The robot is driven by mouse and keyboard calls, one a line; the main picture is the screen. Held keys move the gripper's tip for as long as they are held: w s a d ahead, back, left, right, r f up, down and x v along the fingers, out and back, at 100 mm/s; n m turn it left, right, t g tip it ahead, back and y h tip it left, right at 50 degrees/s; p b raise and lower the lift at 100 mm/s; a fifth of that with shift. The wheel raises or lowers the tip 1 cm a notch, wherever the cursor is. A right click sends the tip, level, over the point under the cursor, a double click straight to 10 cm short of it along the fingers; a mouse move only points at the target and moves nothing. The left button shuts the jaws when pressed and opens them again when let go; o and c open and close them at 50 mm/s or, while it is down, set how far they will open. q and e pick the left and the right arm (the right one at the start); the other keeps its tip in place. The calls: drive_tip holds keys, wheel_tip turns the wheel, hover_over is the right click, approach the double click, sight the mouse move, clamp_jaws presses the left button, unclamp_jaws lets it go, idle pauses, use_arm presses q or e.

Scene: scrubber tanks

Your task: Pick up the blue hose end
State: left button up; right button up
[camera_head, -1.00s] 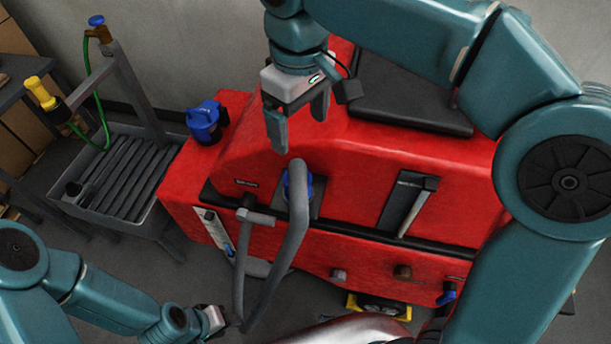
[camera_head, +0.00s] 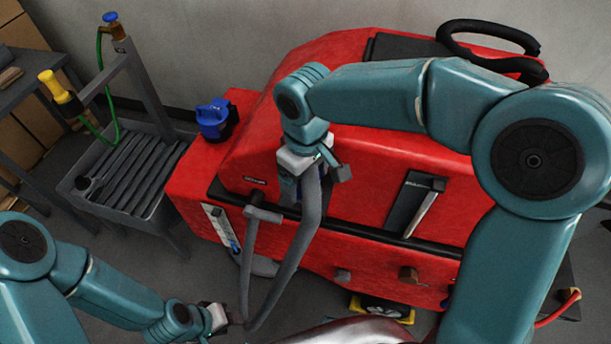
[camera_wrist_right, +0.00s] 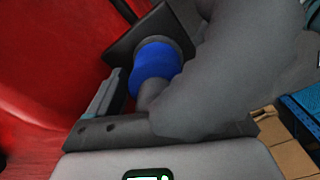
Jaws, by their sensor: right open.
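The blue hose end (camera_wrist_right: 155,66) sits at the top of a grey hose (camera_head: 297,240), against a dark plate on the front of the red scrubber (camera_head: 365,170). In the head view my right gripper mostly hides it. My right gripper (camera_head: 303,185) is lowered at the hose's top bend, open, with the grey hose close in front of its jaws in the right wrist view. A clear grip on the blue part does not show. My left gripper (camera_head: 222,319) is low at the left, beside the hose's lower loop; its jaws are too small to read.
A blue cap (camera_head: 214,119) stands on the scrubber's left shoulder. A grey slatted sink (camera_head: 130,175) with a green hose (camera_head: 101,75) and a yellow nozzle (camera_head: 60,93) stands at the left. A squeegee-like lever (camera_head: 424,208) is on the scrubber's front. Bare floor lies at the lower left.

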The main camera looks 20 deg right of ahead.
drive_tip(key=shift+f, duration=0.35)
drive_tip(key=shift+w+f, duration=0.2)
drive_tip(key=shift+w, duration=0.1)
drive_tip(key=shift+s+r, duration=0.1)
drive_tip(key=shift+s, duration=0.1)
drive_tip(key=c, duration=1.2)
drive_tip(key=shift+w, duration=0.1)
wheel_tip(320, 180, up, 23)
drive_tip(key=p, duration=0.4)
drive_tip(key=shift+p, duration=0.4)
